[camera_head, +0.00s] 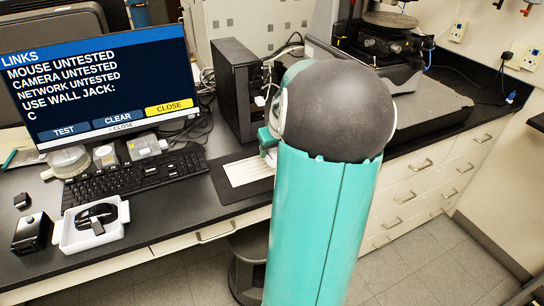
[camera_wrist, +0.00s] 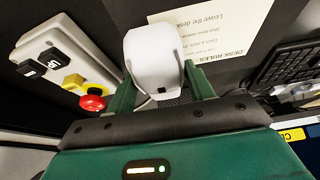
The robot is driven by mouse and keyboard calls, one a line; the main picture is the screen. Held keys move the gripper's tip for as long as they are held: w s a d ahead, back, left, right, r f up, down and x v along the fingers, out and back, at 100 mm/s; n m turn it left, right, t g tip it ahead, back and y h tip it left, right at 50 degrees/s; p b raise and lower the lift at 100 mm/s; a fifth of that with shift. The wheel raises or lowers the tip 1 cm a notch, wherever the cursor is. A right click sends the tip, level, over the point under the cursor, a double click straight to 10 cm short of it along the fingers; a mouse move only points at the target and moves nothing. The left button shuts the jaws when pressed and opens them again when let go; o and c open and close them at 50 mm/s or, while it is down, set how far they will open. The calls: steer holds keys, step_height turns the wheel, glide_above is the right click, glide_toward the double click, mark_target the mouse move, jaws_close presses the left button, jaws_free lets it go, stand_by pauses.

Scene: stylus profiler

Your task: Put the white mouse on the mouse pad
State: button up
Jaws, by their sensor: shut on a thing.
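The white mouse (camera_wrist: 155,58) is between the two fingers of my gripper (camera_wrist: 160,90) in the wrist view, and the gripper is shut on it. A thin cable shows beside the mouse. In the head view my arm hides the mouse and most of the gripper. A dark flat pad, which looks like the mouse pad (camera_head: 219,181), lies on the desk right of the keyboard. A white printed sheet (camera_head: 247,169) lies over part of it. The sheet also shows beyond the mouse in the wrist view (camera_wrist: 222,28). I cannot tell the mouse's height above the desk.
A black keyboard (camera_head: 135,177) lies before the monitor (camera_head: 98,80). A white tray (camera_head: 70,240) with a black device stands at front left. A computer tower (camera_head: 237,88) stands behind the pad. A control box with a red button (camera_wrist: 93,101) is left in the wrist view.

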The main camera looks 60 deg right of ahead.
steer(key=shift+w+d+f, duration=0.15)
steer(key=shift+d+f, duration=0.05)
steer(key=shift+f, duration=1.6)
steer(key=shift+f, duration=0.1)
steer(key=o, duration=1)
steer(key=v, duration=1.2)
